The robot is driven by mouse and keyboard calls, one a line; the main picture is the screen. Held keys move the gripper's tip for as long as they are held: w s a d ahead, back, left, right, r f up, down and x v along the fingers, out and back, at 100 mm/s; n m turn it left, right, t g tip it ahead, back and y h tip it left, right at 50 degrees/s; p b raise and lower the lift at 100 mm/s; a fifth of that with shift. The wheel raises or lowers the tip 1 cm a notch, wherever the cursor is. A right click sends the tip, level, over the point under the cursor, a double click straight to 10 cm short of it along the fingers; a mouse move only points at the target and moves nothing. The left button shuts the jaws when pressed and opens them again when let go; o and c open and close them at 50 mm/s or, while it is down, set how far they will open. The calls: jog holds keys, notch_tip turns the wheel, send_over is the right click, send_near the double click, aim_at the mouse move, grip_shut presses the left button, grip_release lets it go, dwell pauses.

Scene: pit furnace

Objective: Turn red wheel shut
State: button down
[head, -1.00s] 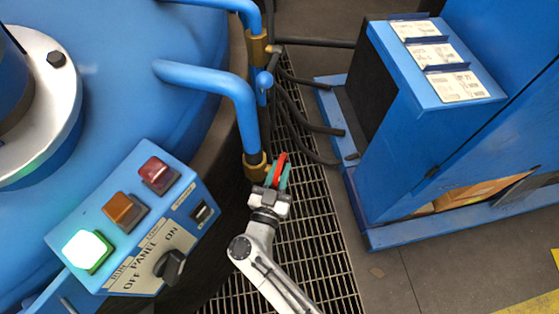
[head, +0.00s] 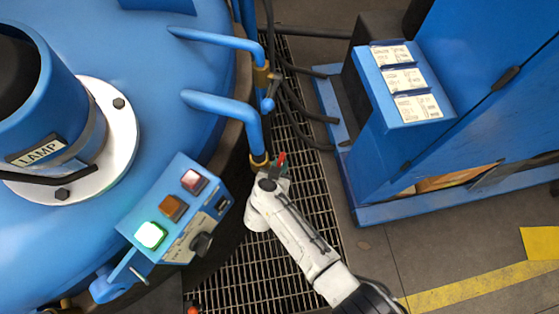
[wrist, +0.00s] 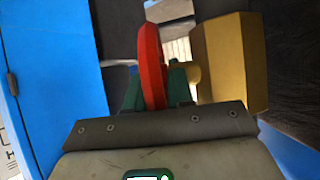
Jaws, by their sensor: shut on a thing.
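The red wheel (wrist: 151,66) stands edge-on between the green fingers of my gripper (wrist: 153,90) in the wrist view, and the fingers are shut on it. Beside it on the right is a brass valve body (wrist: 228,62), joined to the wheel by a short brass stem. In the head view the red wheel (head: 281,160) shows as a small red sliver at my gripper (head: 278,170), by the brass fitting (head: 259,160) at the foot of the lower blue pipe. My wrist hides most of the wheel there.
A blue furnace (head: 130,130) with a switch panel (head: 180,212), its green lamp lit, fills the left. Black hoses (head: 300,125) lie over the floor grating (head: 262,285). A blue cabinet (head: 400,170) stands at right. Open floor lies at lower right.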

jog(key=shift+g+p, duration=0.4)
jog(key=shift+g, duration=0.5)
jog(key=c, duration=1.1)
grip_release()
jog(key=v, duration=1)
jog(key=shift+s+r, duration=0.25)
jog(key=shift+s, duration=0.05)
